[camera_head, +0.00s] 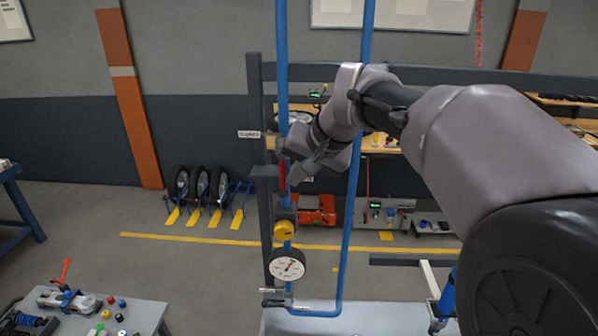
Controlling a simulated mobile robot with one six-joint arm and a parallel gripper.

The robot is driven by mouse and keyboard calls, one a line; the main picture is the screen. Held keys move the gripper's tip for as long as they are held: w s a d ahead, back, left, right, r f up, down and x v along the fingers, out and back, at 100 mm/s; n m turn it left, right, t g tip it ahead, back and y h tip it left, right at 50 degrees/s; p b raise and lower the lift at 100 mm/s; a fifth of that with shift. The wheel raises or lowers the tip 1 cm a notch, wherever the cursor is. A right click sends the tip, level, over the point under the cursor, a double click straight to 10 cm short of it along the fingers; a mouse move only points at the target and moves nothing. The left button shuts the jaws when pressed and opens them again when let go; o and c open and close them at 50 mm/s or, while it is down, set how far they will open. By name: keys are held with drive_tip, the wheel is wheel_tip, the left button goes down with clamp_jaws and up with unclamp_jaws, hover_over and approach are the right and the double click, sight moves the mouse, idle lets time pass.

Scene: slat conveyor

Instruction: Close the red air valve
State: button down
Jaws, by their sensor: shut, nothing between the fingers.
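The red air valve's handle (282,178) shows as a narrow upright red strip against the left blue pipe (282,70), above a yellow round knob (284,230). It lies roughly along the pipe. My gripper (291,170) is shut and empty, just right of the red handle. Its grey body covers part of the pipe and the area around the valve. I cannot tell whether the fingers touch the handle.
A round pressure gauge (287,265) sits below the yellow knob. A second blue pipe (354,215) runs parallel on the right, behind my wrist. A dark post (257,110) stands left of the pipe. A bench (140,316) with small parts is at lower left.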

drive_tip(key=shift+f+y+b, duration=0.2)
drive_tip(key=shift+y+b, duration=0.2)
drive_tip(key=shift+b, duration=0.35)
drive_tip(key=y+b, duration=0.1)
drive_tip(key=b, duration=0.2)
drive_tip(key=a+f+y+b, duration=0.1)
drive_tip(key=b, duration=0.2)
drive_tip(key=m+y+b, duration=0.1)
drive_tip(key=b, duration=0.1)
drive_tip(key=shift+a+f+t+b, duration=0.25)
drive_tip(key=shift+f+t+b, duration=0.05)
drive_tip(key=shift+f+b, duration=0.1)
drive_tip(key=shift+w+a+r+m+t+y+b, duration=0.1)
drive_tip(key=shift+a+r+m+t+y+b, duration=0.65)
drive_tip(key=shift+b, duration=1.7)
drive_tip(key=shift+s+a+r+m+y+b, duration=0.1)
drive_tip(key=shift+a+r+m+y+b, duration=0.15)
drive_tip(key=shift+a+y+b, duration=1.25)
drive_tip(key=shift+w+a+r+m+t+y+b, duration=0.1)
drive_tip(key=shift+a+r+m+t+y+b, duration=0.3)
drive_tip(key=shift+y+b, duration=1.95)
drive_tip(key=shift+r+h+b, duration=0.2)
drive_tip(key=shift+h+b, duration=0.8)
drive_tip(key=shift+h, duration=0.1)
